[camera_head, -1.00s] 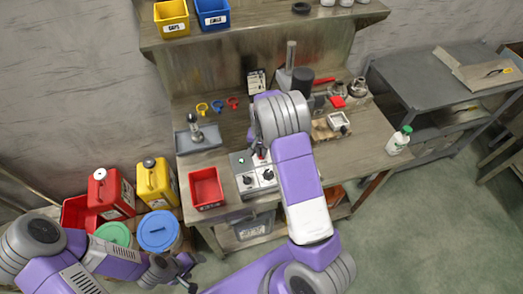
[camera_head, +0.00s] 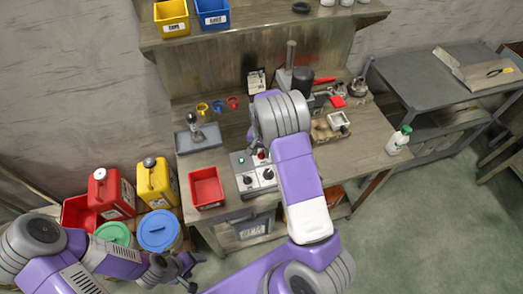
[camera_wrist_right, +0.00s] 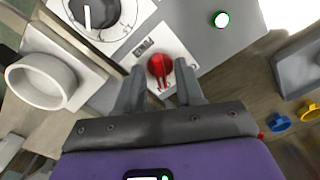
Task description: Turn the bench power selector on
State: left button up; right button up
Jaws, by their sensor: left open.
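The power selector is a red knob (camera_wrist_right: 160,66) on a pale plate marked POWER in the right wrist view. It also shows in the head view as a small red spot (camera_head: 262,155) on the grey control box (camera_head: 240,170). My right gripper (camera_wrist_right: 160,75) is open, with one finger on each side of the knob and gaps visible between fingers and knob. In the head view my right arm largely hides this gripper. A round lamp (camera_wrist_right: 220,19) on the box glows with a green rim. My left gripper (camera_head: 189,274) is open and empty, low at the left, away from the box.
Two black dials (camera_head: 267,174) sit on the box front. A red bin (camera_head: 206,187) stands left of the box and a grey tray (camera_head: 198,138) behind it. Red and yellow cans (camera_head: 155,183) stand left of the bench. A white bottle (camera_head: 399,140) is at the bench's right.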

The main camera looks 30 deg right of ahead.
aim_at(262, 153)
pick_arm(q)
jog(key=shift+r, duration=0.2)
pick_arm(e)
notch_tip(262, 153, up, 8)
jog(key=shift+f, duration=0.15)
dwell(0.4)
